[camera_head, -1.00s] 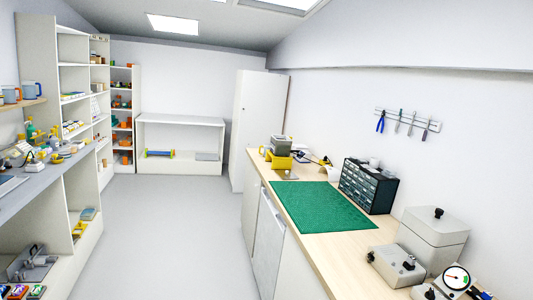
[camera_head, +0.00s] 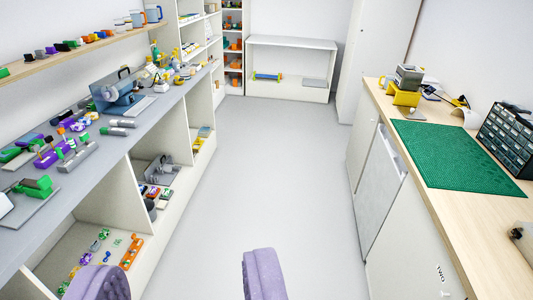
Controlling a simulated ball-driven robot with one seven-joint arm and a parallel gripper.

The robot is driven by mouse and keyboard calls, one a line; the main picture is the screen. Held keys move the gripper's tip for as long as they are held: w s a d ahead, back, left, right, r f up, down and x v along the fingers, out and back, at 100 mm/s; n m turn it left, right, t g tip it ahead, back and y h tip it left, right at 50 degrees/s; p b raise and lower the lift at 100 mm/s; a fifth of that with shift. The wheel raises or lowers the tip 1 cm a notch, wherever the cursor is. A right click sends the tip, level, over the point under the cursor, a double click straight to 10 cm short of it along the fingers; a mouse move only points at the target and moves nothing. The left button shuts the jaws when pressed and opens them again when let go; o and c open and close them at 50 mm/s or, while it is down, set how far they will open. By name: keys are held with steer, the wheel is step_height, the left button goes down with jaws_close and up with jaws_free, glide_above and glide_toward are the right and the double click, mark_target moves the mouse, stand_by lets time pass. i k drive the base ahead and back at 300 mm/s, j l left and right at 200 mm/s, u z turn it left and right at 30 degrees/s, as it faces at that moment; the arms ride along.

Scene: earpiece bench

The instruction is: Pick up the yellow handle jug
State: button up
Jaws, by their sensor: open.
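My gripper (camera_head: 181,268) shows as two purple fingers at the bottom edge, wide apart with nothing between them. They are above the floor of the aisle. Several small jugs or mugs (camera_head: 137,19) stand at the far end of the upper left shelf. One there has a blue handle (camera_head: 154,13); the others are too small to tell their handle colours for sure. I cannot pick out a yellow handle jug with certainty. My gripper is well apart from the shelf and both benches.
The left grey bench (camera_head: 125,143) holds many tools and parts, with open compartments below. The right wooden bench (camera_head: 460,212) carries a green mat (camera_head: 455,155), a yellow stand (camera_head: 404,96) and a drawer cabinet (camera_head: 508,135). The floor between (camera_head: 270,170) is clear.

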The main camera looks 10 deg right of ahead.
mark_target(390, 78)
steer(key=i+l+z, duration=0.3)
steer(key=i, duration=0.9)
steer(key=i+j+z, duration=0.3)
steer(key=i, duration=0.9)
steer(key=i+j+z, duration=0.1)
steer(key=i, duration=2.55)
steer(key=i+z, duration=0.75)
steer(key=i, duration=0.25)
steer(key=i+j+z, duration=0.25)
steer(key=i+z, duration=0.15)
steer(key=i, duration=0.1)
